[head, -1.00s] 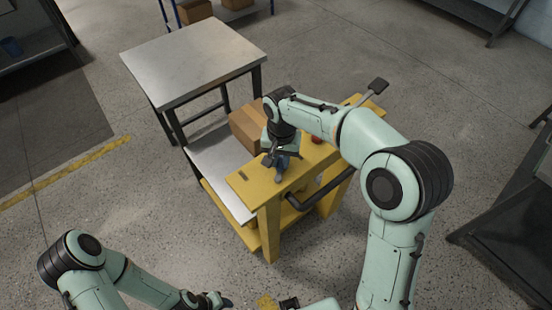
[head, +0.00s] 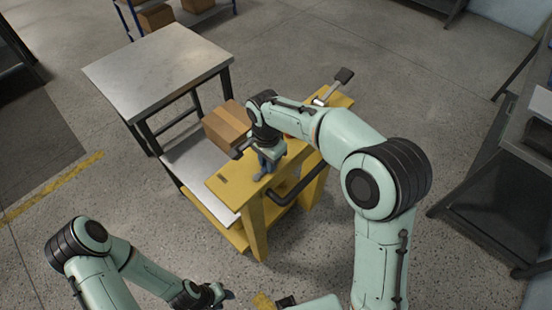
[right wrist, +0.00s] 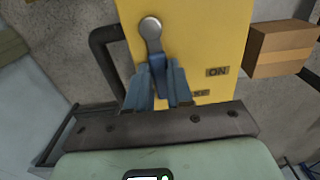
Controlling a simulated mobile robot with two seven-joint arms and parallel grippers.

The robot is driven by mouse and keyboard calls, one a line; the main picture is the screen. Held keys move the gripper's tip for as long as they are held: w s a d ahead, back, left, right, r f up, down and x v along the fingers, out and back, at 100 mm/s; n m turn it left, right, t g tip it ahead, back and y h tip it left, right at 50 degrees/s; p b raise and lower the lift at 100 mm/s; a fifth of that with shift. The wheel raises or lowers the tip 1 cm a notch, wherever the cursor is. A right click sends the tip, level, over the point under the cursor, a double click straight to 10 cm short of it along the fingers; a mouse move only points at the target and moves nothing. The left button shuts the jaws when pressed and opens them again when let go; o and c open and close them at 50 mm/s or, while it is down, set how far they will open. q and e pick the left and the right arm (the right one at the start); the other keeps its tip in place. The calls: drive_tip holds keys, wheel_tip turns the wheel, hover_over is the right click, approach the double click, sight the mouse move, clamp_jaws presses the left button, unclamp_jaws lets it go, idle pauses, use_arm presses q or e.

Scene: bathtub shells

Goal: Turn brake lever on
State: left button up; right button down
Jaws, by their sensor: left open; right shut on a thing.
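The brake lever (right wrist: 151,30) is a grey metal arm with a round pivot on a yellow panel (right wrist: 200,30) in the right wrist view. It points down from the pivot, toward my gripper. My right gripper (right wrist: 158,76) is shut on the lever's lower end, its blue fingers on either side. An "ON" label (right wrist: 217,72) is right of the lever; a second label below it is partly hidden. In the head view my right gripper (head: 268,165) is at the yellow cart's top (head: 222,180) and hides the lever. My left gripper (head: 222,295) is open and empty at the bottom, away from the cart.
A black handle bar (head: 298,184) curves off the cart's near side. A metal table (head: 155,68) stands behind left. A dark bench (head: 475,190) is at the right. Floor in front is clear.

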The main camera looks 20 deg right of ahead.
use_arm(q)
drive_tip(key=shift+w+d, duration=0.1)
drive_tip(key=shift+d, duration=0.05)
idle(0.3)
use_arm(e)
drive_tip(key=c, duration=1)
unclamp_jaws()
use_arm(q)
drive_tip(key=shift+w+r+p, duration=0.9)
drive_tip(key=shift+w+r, duration=0.3)
drive_tip(key=shift+r, duration=0.05)
use_arm(e)
wheel_tip(320, 180, up, 14)
drive_tip(key=shift+f, duration=0.25)
